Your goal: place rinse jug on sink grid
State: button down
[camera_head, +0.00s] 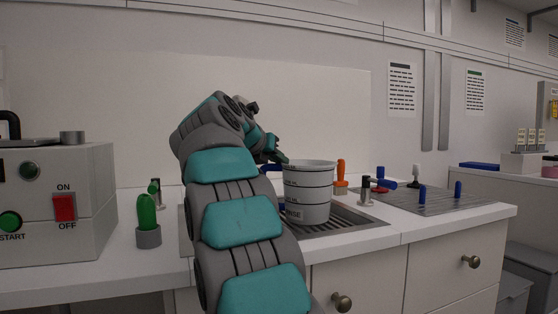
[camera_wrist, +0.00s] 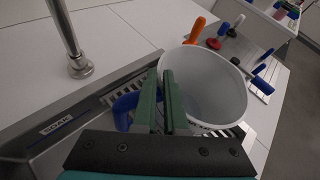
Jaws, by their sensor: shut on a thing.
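The rinse jug (camera_head: 309,190) is a pale grey tub with dark bands and the letters "INSE" showing. It stands upright over the slatted sink grid (camera_head: 345,222) in the head view; I cannot tell whether its base touches the slats. In the wrist view the jug (camera_wrist: 215,92) shows its open, empty inside. In the head view my gripper (camera_head: 280,158) reaches the jug's left rim, partly hidden by my arm. A blue handle (camera_wrist: 124,110) shows beside the fingers.
A metal post (camera_wrist: 72,45) rises left of the jug in the wrist view, beside a "SOAK" label (camera_wrist: 57,130). Orange-handled (camera_head: 341,172) and blue-handled tools stand right of the jug. A green cactus-like item (camera_head: 147,213) and a switch box (camera_head: 55,200) stand left.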

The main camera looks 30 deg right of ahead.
jog(key=c, duration=1)
grip_release()
jog(key=shift+f, duration=0.1)
jog(key=shift+r, duration=0.2)
jog(key=v, duration=1.2)
jog(key=shift+f, duration=0.1)
